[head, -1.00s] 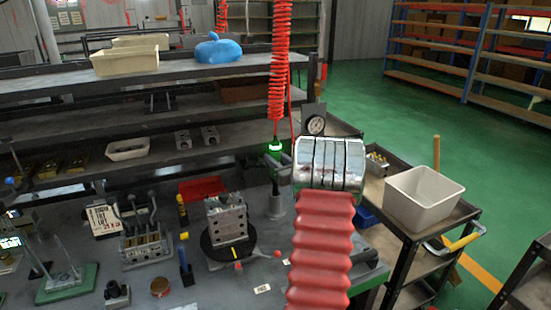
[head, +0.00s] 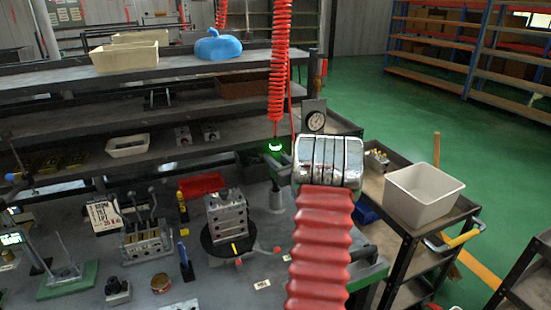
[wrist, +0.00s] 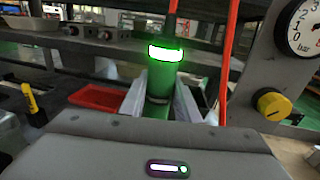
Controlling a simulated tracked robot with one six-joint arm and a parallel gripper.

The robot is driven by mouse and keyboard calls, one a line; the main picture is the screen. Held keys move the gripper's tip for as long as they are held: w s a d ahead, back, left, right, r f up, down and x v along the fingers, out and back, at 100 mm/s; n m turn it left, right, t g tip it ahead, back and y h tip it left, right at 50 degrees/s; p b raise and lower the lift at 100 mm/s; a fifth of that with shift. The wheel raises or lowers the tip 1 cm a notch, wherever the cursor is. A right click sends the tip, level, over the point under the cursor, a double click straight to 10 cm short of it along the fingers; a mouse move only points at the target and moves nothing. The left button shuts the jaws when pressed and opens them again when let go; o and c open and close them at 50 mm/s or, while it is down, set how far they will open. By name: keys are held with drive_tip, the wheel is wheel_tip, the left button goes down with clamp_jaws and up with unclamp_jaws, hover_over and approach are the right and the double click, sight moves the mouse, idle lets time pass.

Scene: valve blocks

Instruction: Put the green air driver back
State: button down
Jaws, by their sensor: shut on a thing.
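The green air driver (wrist: 162,85) stands roughly upright between the two pale finger pads of my gripper (wrist: 160,105) in the wrist view, its ring glowing bright green. My gripper is shut on it. In the head view the driver (head: 276,147) hangs under a red coiled hose, with my gripper (head: 279,165) beside it, partly hidden by my arm. A grey cylindrical stand (head: 277,196) is directly below it. Whether the driver's lower end touches or enters the stand cannot be told.
A pressure gauge (head: 316,122) is close on the right, with a yellow knob (wrist: 272,104). A valve block (head: 227,218) on a round black turntable and a red tray (head: 202,184) are to the left. A white bin (head: 423,193) stands on a cart at right.

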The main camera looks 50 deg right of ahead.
drive_tip(key=shift+f, duration=2.75)
idle(1.0)
drive_tip(key=c, duration=1.6)
unclamp_jaws()
drive_tip(key=o, duration=0.3)
drive_tip(key=shift+f, duration=0.1)
drive_tip(key=shift+o, duration=0.2)
drive_tip(key=shift+f, duration=0.1)
drive_tip(key=v, duration=1.3)
drive_tip(key=shift+s, duration=0.4)
drive_tip(key=shift+a, duration=0.1)
